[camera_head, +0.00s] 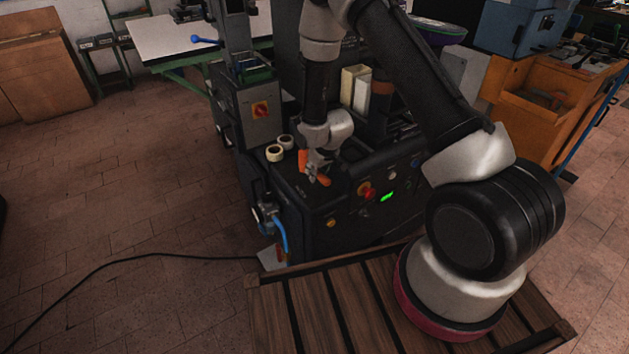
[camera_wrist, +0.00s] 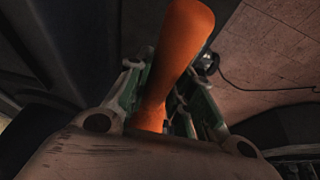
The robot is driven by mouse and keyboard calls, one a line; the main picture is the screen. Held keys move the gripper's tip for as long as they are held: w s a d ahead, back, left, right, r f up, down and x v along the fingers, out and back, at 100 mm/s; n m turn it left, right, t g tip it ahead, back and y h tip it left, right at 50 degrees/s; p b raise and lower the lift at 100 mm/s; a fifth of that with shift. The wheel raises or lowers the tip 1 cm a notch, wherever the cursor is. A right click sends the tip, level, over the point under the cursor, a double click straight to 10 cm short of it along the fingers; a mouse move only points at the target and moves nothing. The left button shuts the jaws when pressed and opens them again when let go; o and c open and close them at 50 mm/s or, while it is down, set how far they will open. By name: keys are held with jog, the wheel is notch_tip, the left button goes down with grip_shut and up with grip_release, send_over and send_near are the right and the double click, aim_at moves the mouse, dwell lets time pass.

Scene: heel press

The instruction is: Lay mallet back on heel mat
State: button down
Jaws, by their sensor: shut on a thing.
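The mallet's orange handle (camera_wrist: 182,45) runs between the fingers of my gripper (camera_wrist: 168,98) in the wrist view, and the fingers are shut on it. In the head view my gripper (camera_head: 314,170) is low over the front left of the black machine's top. Orange parts of the mallet (camera_head: 323,181) show on both sides of the fingers. The mallet's head cannot be made out. I cannot tell whether the mallet touches the surface below. The heel mat cannot be told apart from the dark machine top.
Two tape rolls (camera_head: 275,153) stand left of my gripper. A control panel (camera_head: 366,190) with a red knob and green display is close on the right. Pale upright boxes (camera_head: 355,88) stand behind. A wooden slatted platform (camera_head: 300,310) is in front.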

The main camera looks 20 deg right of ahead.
jog(key=shift+f, duration=2.1)
jog(key=shift+f, duration=0.1)
jog(key=c, duration=1.3)
grip_release()
jog(key=shift+o, duration=0.2)
